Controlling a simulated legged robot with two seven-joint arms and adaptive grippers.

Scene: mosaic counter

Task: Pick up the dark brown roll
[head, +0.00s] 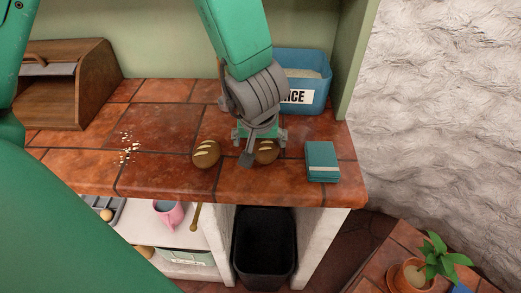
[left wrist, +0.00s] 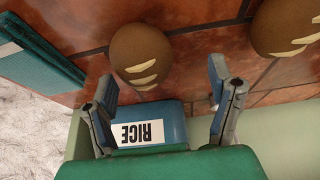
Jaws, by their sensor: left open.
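Two brown rolls with pale slashes lie on the tiled counter. The right roll (head: 266,151) is partly hidden by my left gripper (head: 260,138) in the head view. The left roll (head: 206,153) lies apart to the left. Both look a similar brown, so I cannot tell for sure which is the dark brown one. In the left wrist view, the right roll (left wrist: 135,50) sits just beyond my open fingers (left wrist: 161,88), with nothing between them. The left roll (left wrist: 285,25) is at the upper right there. My right gripper is not in view.
A teal book (head: 322,161) lies right of the rolls near the counter's edge. A blue rice bin (head: 310,92) stands behind my gripper. A wooden bread box (head: 95,85) is at the back left. Crumbs (head: 128,150) lie on the left. A black bin (head: 264,250) stands below.

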